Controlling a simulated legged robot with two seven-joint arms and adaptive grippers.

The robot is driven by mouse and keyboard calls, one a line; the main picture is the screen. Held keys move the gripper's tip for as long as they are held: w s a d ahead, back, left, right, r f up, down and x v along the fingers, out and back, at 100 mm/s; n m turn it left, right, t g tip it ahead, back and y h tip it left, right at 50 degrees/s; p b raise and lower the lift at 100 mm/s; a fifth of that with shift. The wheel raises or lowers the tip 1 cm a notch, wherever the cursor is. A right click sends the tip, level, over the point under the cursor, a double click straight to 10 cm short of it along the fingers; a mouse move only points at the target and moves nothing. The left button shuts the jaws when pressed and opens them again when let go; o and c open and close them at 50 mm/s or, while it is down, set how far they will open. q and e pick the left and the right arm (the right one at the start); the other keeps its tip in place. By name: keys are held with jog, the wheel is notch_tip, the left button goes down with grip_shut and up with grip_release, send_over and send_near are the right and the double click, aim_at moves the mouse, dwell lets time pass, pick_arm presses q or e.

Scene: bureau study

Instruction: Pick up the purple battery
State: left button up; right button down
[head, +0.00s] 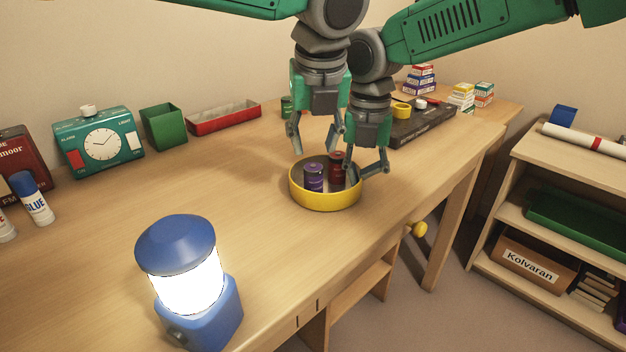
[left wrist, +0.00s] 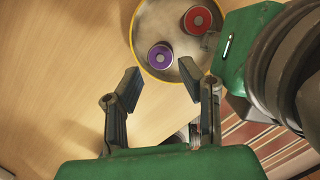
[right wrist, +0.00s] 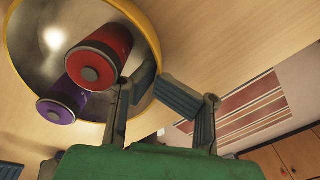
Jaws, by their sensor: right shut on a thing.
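The purple battery (head: 314,178) stands in the yellow round bowl (head: 325,200); it also shows in the left wrist view (left wrist: 160,56) and the right wrist view (right wrist: 62,103). A red battery (head: 337,170) stands beside it in the bowl. My left gripper (head: 315,149) is open and empty above the bowl; in the left wrist view the purple battery lies beyond its fingertips. My right gripper (head: 367,168) is shut on the bowl's right rim, one finger inside the wall and one outside. The right fingers are beside the red battery.
A lit blue lantern (head: 190,280) stands at the desk's front left. A green clock (head: 100,142), a green box (head: 162,127) and a red tray (head: 222,118) line the back. A dark case (head: 420,125) lies right of my right gripper. The desk left of the bowl is clear.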

aim_at(311, 180)
pick_arm(q)
jog(key=shift+f, duration=0.75)
jog(key=x, duration=0.7)
jog(key=shift+w+f, duration=0.1)
jog(key=shift+f, duration=0.05)
jog(key=shift+a, duration=0.15)
grip_shut()
